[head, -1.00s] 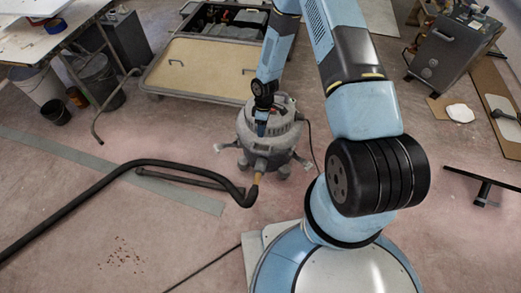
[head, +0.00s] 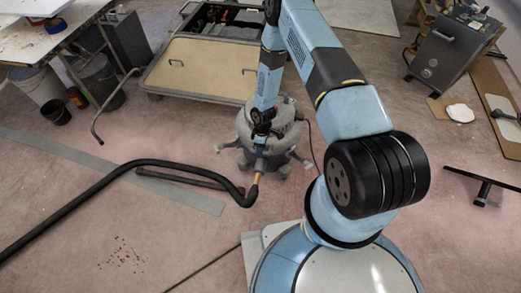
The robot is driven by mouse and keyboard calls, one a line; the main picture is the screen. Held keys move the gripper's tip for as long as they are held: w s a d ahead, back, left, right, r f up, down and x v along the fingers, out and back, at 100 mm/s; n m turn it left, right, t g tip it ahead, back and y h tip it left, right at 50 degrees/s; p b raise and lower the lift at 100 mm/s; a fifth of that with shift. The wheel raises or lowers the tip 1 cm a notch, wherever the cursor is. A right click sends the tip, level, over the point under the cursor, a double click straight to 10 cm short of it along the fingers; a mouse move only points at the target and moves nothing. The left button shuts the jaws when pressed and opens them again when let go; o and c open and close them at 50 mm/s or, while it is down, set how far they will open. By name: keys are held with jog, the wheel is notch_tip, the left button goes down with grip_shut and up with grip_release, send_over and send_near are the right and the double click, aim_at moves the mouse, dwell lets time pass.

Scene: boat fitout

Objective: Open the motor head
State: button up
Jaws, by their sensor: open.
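A grey shop vacuum (head: 243,131) stands upright on the floor in the middle of the head view, on a wheeled base. Its motor head (head: 288,107) is the rounded top part, seated on the body; my arm hides part of it. Latches cannot be made out clearly.
A black hose (head: 120,177) curves from the vacuum to the left across the floor. A flat cart (head: 200,70) stands behind it. A floor nozzle (head: 484,187) lies at right, and debris (head: 121,254) lies at lower left.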

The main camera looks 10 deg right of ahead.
jog(key=shift+f, duration=0.3)
jog(key=shift+c, duration=0.2)
grip_shut()
dwell(0.3)
